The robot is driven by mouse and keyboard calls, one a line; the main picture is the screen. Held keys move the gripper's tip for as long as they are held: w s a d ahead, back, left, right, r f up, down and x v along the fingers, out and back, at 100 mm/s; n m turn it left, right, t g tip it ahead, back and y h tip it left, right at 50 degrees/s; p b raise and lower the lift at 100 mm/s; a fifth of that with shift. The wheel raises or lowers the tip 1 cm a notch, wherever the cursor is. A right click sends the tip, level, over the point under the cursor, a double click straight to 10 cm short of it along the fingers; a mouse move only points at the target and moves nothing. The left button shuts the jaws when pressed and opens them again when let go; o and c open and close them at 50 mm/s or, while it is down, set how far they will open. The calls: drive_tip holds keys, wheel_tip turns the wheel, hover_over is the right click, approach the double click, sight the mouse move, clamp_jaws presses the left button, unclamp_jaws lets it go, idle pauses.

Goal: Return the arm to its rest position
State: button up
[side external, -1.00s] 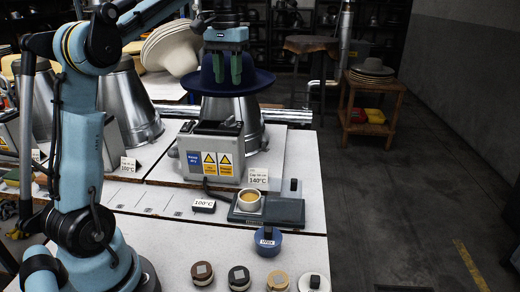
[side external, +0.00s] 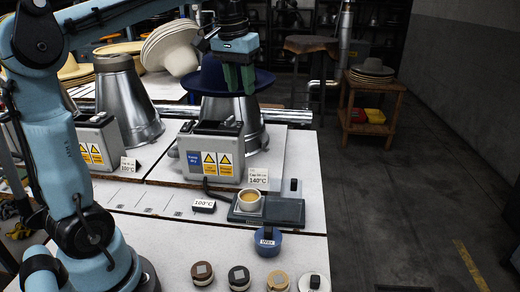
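My gripper (side external: 239,86) has a teal body and green fingers that point down. It is in front of the dark blue hat (side external: 212,79), which sits on the metal press (side external: 258,115). The fingers overlap the hat in this view, so I cannot tell whether they touch it. The gap between the fingers is not clear, and no held object shows. My upper arm stretches from the upper left to the gripper.
Stacked pale hats (side external: 170,48) stand behind, left of the gripper. A second press (side external: 130,105) is at left. The floor at right is open.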

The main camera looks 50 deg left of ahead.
drive_tip(key=s+d+f+m+t, duration=0.2)
drive_tip(key=s+d+f, duration=0.2)
drive_tip(key=d+f, duration=0.2)
drive_tip(key=s+d+f+m+t, duration=0.2)
drive_tip(key=s+d+f+t, duration=0.1)
drive_tip(key=s+d+f, duration=0.2)
wheel_tip(320, 180, down, 4)
drive_tip(key=shift+d+f+h, duration=0.1)
drive_tip(key=shift+d+h, duration=0.2)
drive_tip(key=shift+d, duration=0.8)
drive_tip(key=shift+s, duration=0.1)
